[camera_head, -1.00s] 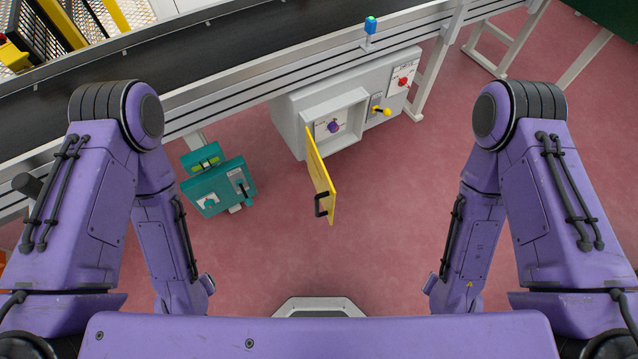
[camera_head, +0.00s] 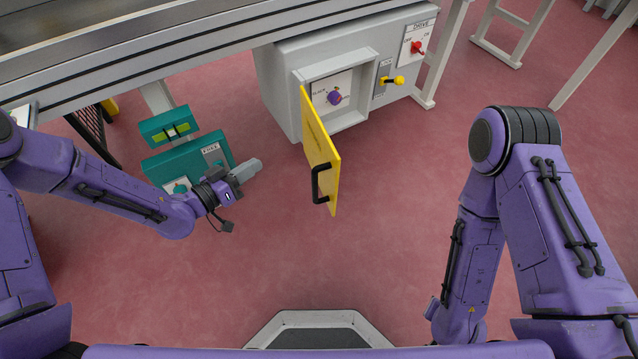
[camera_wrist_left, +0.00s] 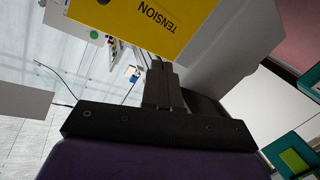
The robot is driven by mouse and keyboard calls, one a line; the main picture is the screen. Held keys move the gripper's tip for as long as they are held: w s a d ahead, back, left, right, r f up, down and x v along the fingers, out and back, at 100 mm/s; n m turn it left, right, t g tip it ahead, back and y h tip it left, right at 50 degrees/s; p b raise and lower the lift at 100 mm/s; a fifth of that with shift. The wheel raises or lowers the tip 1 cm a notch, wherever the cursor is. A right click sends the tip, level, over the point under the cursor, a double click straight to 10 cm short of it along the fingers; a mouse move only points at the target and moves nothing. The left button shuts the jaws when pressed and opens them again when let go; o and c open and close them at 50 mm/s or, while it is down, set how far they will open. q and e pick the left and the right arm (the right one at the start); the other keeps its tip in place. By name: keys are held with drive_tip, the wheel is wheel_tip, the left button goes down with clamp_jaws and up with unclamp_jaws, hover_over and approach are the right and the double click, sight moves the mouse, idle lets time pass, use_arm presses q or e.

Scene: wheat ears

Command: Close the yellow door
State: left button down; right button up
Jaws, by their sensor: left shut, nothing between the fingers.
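The yellow door (camera_head: 318,150) stands wide open on the left side of the grey box's square recess (camera_head: 340,92), swung out toward me. Its black handle (camera_head: 319,184) faces left near the free edge. My left gripper (camera_head: 257,166) is shut and empty, to the left of the door with a gap between them. In the left wrist view the closed fingers (camera_wrist_left: 161,85) show below the yellow door (camera_wrist_left: 150,22), which reads TENSION. My right arm shows at the right in the head view, but its gripper is out of sight.
The grey box (camera_head: 284,88) also carries a yellow lever (camera_head: 394,81) and a red knob (camera_head: 418,48). A purple knob (camera_head: 334,98) sits inside the recess. A teal box (camera_head: 190,160) stands close behind my left gripper. The red floor (camera_head: 390,220) right of the door is clear.

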use_arm(q)
wheel_tip(320, 180, up, 2)
drive_tip(key=s+d+r+m+g+h, duration=0.1)
drive_tip(key=s+d+m+g+h, duration=0.1)
drive_tip(key=m+g+h, duration=0.35)
drive_tip(key=m+b, duration=0.3)
drive_tip(key=m, duration=0.2)
approach(332, 154)
drive_tip(key=shift+g, duration=0.35)
drive_tip(key=x, duration=0.6)
drive_tip(key=shift+w+d+r, duration=0.15)
drive_tip(key=shift+w+d, duration=0.05)
drive_tip(key=shift+d, duration=0.25)
use_arm(e)
wheel_tip(332, 154, down, 4)
drive_tip(key=shift+f, duration=0.1)
use_arm(q)
drive_tip(key=shift+n, duration=0.25)
use_arm(e)
drive_tip(key=shift+s, duration=0.15)
